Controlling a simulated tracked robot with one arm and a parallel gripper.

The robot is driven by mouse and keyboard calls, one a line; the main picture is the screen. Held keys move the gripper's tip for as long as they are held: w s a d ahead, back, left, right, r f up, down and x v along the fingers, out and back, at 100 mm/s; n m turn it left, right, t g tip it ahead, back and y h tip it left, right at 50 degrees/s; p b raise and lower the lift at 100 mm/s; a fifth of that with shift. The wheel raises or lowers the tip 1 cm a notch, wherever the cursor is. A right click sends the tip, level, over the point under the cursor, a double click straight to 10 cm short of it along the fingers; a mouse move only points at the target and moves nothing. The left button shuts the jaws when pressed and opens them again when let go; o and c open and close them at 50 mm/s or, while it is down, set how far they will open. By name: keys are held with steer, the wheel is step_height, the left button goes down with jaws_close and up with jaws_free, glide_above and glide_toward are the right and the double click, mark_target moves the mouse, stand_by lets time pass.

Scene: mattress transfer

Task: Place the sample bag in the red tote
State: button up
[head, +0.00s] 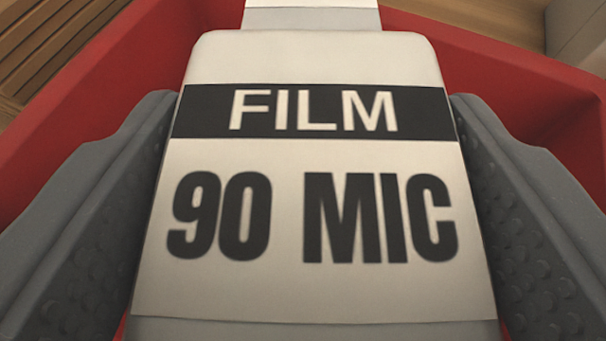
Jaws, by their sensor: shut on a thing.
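The sample bag (315,290) fills the middle of the head view. It is a pale block-like pack with a dark band reading "FILM" and "90 MIC" below it. My gripper (314,112) is shut on it, with one grey textured finger against each side. The red tote (150,45) shows behind and around the bag, with its walls to the left and right. The bag is in front of or within the tote's outline; I cannot tell how high it is above the floor of the tote, which is hidden.
A brown slatted wooden surface (45,40) lies beyond the tote at the upper left. A plain wooden surface (490,18) and a pale beige block-like thing (578,35) show at the upper right. The tote's red walls stand close to both fingers in the picture.

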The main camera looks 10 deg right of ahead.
steer(key=shift+f, duration=0.7)
steer(key=shift+f, duration=0.3)
steer(key=o, duration=1.1)
steer(key=shift+a, duration=0.1)
steer(key=shift+o, duration=0.2)
